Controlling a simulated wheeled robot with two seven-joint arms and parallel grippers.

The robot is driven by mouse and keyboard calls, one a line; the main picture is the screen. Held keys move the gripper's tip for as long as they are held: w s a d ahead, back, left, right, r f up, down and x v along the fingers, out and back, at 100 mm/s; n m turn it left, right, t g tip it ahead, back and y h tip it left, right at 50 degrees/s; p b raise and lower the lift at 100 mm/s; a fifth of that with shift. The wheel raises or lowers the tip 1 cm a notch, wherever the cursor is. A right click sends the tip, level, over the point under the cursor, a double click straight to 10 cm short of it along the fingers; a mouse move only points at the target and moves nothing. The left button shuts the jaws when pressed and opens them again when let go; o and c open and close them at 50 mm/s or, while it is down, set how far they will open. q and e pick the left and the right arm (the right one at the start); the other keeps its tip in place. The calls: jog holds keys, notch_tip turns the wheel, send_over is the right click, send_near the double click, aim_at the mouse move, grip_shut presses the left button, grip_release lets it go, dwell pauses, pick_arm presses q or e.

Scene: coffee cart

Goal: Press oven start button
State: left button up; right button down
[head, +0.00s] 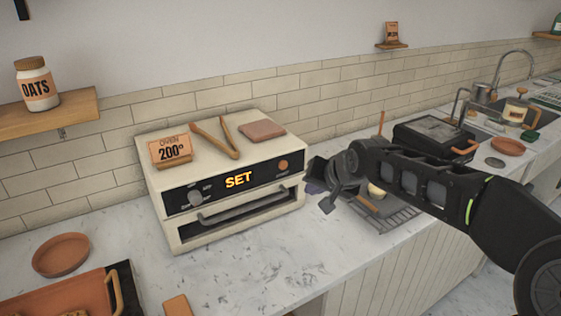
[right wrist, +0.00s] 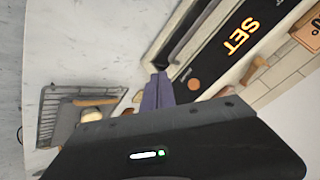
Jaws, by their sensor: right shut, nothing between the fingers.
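The cream oven (head: 165,225) stands on the counter, its dark front panel showing SET in lit orange letters. The round orange start button (head: 283,165) is at the right end of that panel; it also shows in the right wrist view (right wrist: 194,84), just beyond the fingertips. My right gripper (head: 313,187) is in front of and to the right of the oven's right front corner, a little below the button's height. Its purple fingers (right wrist: 157,92) are shut and empty. They appear apart from the button. My left gripper is out of view.
A grey knob (head: 196,199) and door handle (head: 240,208) are on the oven front. A wire rack (head: 385,218) sits beneath my right arm. Counter before the oven is mostly clear.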

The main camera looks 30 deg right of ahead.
aim_at(284, 165)
jog(key=shift+w, duration=0.1)
jog(key=w, duration=0.8)
jog(key=shift+w+b, duration=0.35)
jog(key=shift+b, duration=0.1)
dwell(1.8)
jog(key=shift+w+d, duration=0.1)
jog(key=shift+w, duration=0.3)
jog(key=shift+w, duration=0.35)
dwell(0.6)
dwell(0.3)
jog(key=shift+s, duration=0.8)
jog(key=shift+s, duration=0.1)
